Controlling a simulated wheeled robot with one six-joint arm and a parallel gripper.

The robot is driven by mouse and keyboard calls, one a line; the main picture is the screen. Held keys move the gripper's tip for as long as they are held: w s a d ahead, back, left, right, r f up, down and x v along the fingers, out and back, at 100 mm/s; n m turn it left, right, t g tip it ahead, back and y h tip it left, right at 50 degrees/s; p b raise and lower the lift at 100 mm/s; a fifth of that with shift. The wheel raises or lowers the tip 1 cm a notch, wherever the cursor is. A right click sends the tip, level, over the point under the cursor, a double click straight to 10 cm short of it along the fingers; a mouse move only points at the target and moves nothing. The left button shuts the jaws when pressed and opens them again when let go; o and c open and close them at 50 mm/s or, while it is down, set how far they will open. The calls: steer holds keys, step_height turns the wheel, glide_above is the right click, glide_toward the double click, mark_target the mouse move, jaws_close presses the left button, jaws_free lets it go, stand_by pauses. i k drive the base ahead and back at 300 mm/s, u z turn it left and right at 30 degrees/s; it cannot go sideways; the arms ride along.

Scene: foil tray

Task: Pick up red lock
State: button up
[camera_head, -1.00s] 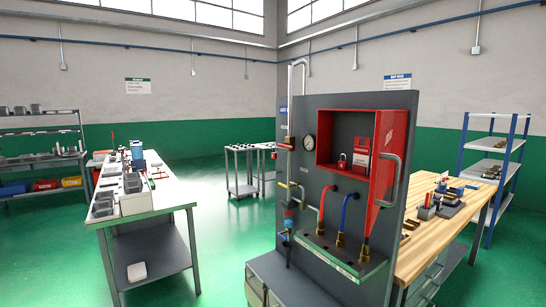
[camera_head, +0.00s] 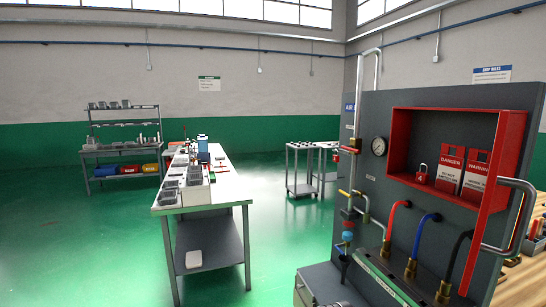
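The red lock (camera_head: 422,174) is a small red padlock with a shackle on top. It sits inside the open red box (camera_head: 399,140) on the grey panel, at the left of the box, beside two red and white tags. The box's red door (camera_head: 482,215) stands open on the right side. My gripper does not show in the head camera view, so its state and its distance from the lock are hidden.
The panel (camera_head: 372,110) carries a gauge (camera_head: 379,146), pipes and coloured hoses at its lower front. A white-topped workbench (camera_head: 230,187) stands to the left, with carts (camera_head: 301,169) behind. Green floor (camera_head: 90,250) is open at the left.

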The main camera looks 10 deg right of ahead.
mark_target(336, 158)
steer(key=u, duration=0.55)
steer(key=i, duration=1.2)
steer(key=z, duration=0.3)
steer(key=i, duration=1.35)
steer(key=z, duration=1)
steer(key=i, duration=0.25)
steer(key=z, duration=0.15)
